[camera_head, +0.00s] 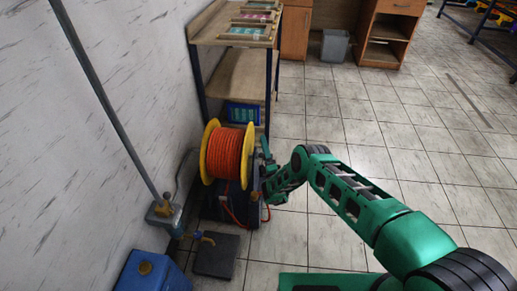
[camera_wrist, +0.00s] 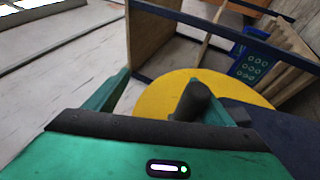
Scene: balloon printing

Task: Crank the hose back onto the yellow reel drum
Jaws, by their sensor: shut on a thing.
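The reel drum has yellow flanges (camera_head: 208,152) and stands by the left wall. Orange hose (camera_head: 227,154) is wound thickly between the flanges. A loose length of hose (camera_head: 230,211) hangs down in front of the dark stand (camera_head: 217,203). My gripper (camera_head: 267,173) is at the right side of the reel, shut on the crank handle. In the wrist view, the dark crank handle (camera_wrist: 205,101) stands out from the yellow disc (camera_wrist: 165,98) between the green fingers. The fingers partly hide the grip, and the head view does not show the handle clearly.
A wooden shelf unit (camera_head: 236,68) stands behind the reel, with a blue crate (camera_head: 243,114) low down. A wall pipe ends at a grey box (camera_head: 163,213). A blue container (camera_head: 150,272) and a dark plate (camera_head: 217,257) are in front. Tiled floor at right is clear.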

